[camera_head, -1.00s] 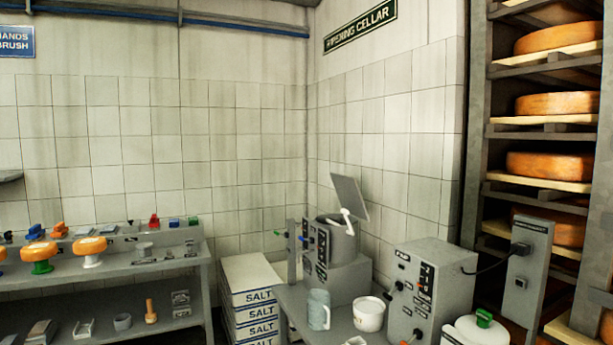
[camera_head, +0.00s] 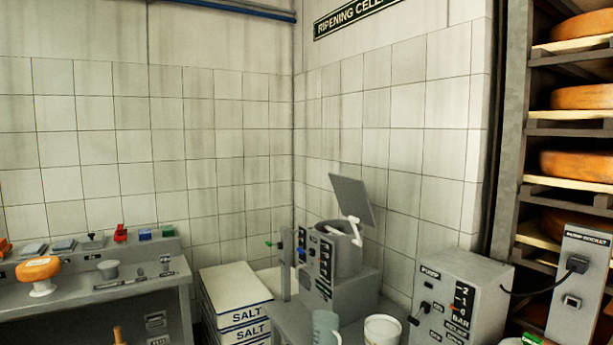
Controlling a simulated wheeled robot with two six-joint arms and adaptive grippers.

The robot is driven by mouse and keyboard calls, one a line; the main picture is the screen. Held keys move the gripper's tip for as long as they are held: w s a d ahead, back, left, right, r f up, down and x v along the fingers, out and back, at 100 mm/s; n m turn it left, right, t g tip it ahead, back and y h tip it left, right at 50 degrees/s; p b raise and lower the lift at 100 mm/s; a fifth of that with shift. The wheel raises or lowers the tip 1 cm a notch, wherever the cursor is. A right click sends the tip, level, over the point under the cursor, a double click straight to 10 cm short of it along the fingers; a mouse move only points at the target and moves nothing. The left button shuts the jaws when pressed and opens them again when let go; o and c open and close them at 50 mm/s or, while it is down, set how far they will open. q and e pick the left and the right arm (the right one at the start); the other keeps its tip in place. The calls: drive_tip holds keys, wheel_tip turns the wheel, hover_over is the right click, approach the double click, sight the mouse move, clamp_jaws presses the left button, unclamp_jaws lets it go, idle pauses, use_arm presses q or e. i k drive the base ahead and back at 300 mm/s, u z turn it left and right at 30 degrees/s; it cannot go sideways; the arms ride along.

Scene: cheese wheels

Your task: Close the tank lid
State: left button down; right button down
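The tank (camera_head: 341,257) is a grey round vessel on a grey block at the back of the bench, beside a dark panel with knobs (camera_head: 318,258). Its lid (camera_head: 352,201) is a flat grey square plate. It stands raised and tilted above the tank, so the tank is open. A white handle or arm (camera_head: 355,231) shows at the lid's lower edge, over the tank's rim. Neither of my grippers is in view.
A pump box (camera_head: 455,295) stands on the right, with a cable to a socket post (camera_head: 580,285). A grey-green mug (camera_head: 326,329) and a white pot (camera_head: 382,330) stand in front of the tank. Salt boxes (camera_head: 238,300) are stacked left. Cheese shelves (camera_head: 512,150) rise at right.

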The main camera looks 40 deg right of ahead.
sight(351, 195)
drive_tip(key=z, duration=0.3)
drive_tip(key=i, duration=0.9)
drive_tip(key=z, duration=0.6)
